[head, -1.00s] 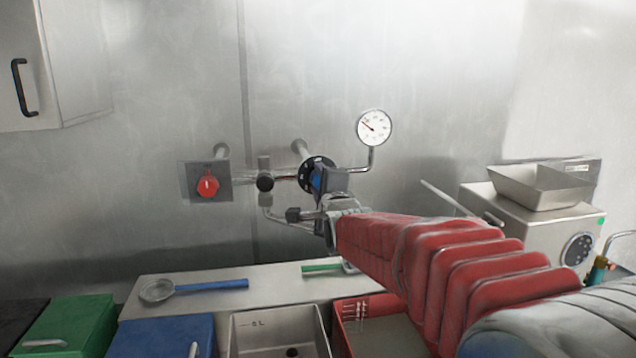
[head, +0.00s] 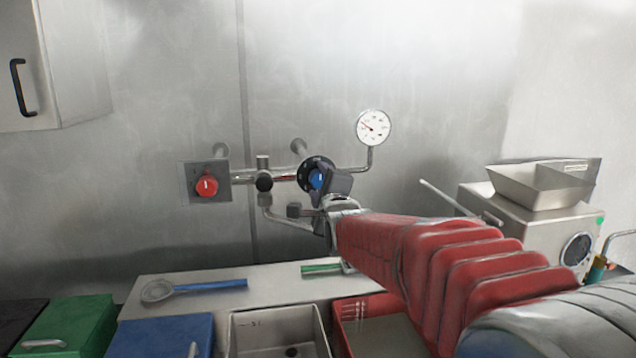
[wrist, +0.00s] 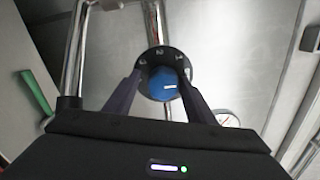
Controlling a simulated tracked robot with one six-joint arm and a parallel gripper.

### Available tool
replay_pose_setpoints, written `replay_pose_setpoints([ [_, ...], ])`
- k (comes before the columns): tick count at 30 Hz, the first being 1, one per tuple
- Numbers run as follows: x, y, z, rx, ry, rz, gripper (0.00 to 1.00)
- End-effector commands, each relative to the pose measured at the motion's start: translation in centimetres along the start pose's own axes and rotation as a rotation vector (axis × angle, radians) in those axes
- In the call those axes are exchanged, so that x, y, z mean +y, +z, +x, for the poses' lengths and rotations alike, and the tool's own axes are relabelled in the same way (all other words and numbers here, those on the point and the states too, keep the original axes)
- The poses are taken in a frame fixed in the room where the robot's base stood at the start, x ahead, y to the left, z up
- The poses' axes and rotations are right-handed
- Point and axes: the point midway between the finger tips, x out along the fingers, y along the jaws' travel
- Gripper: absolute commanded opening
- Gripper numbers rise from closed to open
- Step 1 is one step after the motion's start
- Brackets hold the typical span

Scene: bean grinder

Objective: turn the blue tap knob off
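The blue tap knob (head: 317,180) sits on a round black flange on the wall pipe, with a short white mark on its face. It also shows in the wrist view (wrist: 164,84), where the white mark lies about level. My gripper (head: 331,188) is at the knob from the right and front. In the wrist view my gripper (wrist: 163,76) has its two dark fingers apart, one on each side of the knob, with tips close to the flange. I cannot tell whether the fingers touch the knob.
A red knob (head: 206,185) on a square plate is to the left on the same pipe. A pressure gauge (head: 373,127) stands above right. Below are a counter with a blue-handled strainer (head: 195,288), a green-handled tool (head: 322,269) and a sink (head: 278,335).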

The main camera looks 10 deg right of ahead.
Motion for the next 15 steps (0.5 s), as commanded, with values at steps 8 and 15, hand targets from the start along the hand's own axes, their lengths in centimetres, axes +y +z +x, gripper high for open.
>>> replay_pose_setpoints([
  [8, -0.23, 0.23, -0.02, -0.004, -0.004, -0.002, 0.55],
  [15, -0.3, 0.28, -0.83, -0.005, -0.005, -0.002, 0.55],
])
